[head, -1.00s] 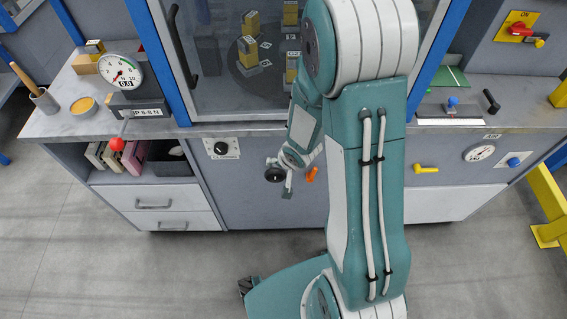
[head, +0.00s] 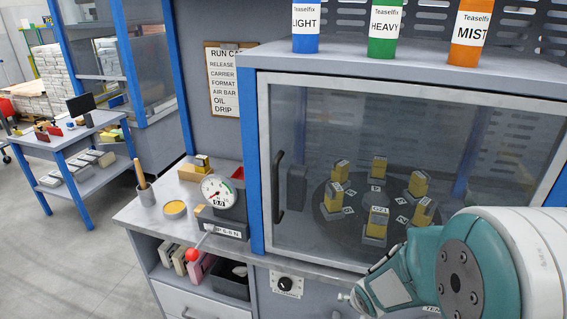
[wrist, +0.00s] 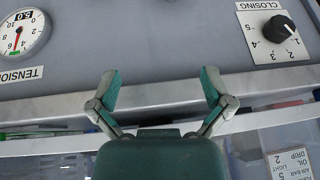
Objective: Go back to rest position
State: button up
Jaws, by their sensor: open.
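My gripper (wrist: 160,90) is open and empty in the wrist view, its two green-tipped fingers spread apart. It points at a grey panel, with a white dial marked TENSION (wrist: 20,32) at the upper left and a black CLOSING knob (wrist: 279,28) at the upper right. Nothing is between the fingers. In the head view my green and white arm fills the lower right, in front of the cabinet's lower right part. My fingers are not clearly visible there.
A glass-fronted cabinet (head: 268,150) holds a dark turntable with several yellow-and-grey blocks. Its door handle (head: 280,185) is at the left. A gauge (head: 219,192) and a red-ball lever (head: 192,254) are on the left counter. Open floor (head: 85,262) lies at the left.

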jog(key=s+r+n+h, duration=0.1)
jog(key=s+r, duration=0.4)
jog(key=r, duration=0.8)
jog(key=s+a+r+n+y, duration=0.1)
jog(key=s+a+r+n, duration=0.1)
jog(key=s+r, duration=0.7)
jog(key=s+a, duration=0.1)
jog(key=s, duration=0.2)
jog(key=shift+a, duration=0.15)
